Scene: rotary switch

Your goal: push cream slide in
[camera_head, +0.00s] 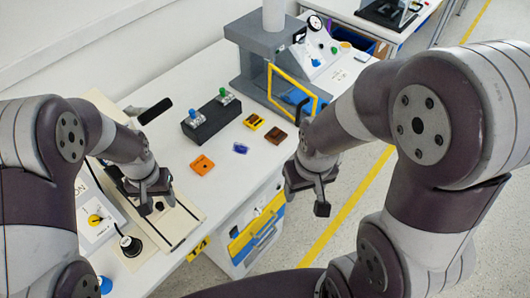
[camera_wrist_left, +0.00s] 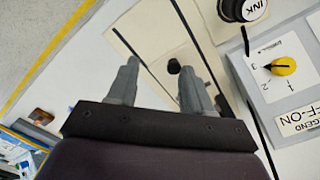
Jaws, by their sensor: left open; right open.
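The cream slide (camera_head: 183,222) is a long cream plate at the left of the white table, with a dark slot line beside it. It also shows in the left wrist view (camera_wrist_left: 160,45), where a small black knob (camera_wrist_left: 174,66) stands on it. My left gripper (camera_head: 156,204) is over the slide, open. In the left wrist view its two fingers (camera_wrist_left: 157,85) are apart, with the knob appearing between and beyond them. I cannot tell whether they touch it. My right gripper (camera_head: 312,193) hangs open and empty beyond the table's right edge.
A panel with a yellow rotary knob (camera_wrist_left: 284,66) and a black INK knob (camera_wrist_left: 243,8) sit beside the slide. An orange block (camera_head: 202,165), a dark switch box (camera_head: 208,120) and a grey press (camera_head: 262,45) stand farther back. The table middle is mostly clear.

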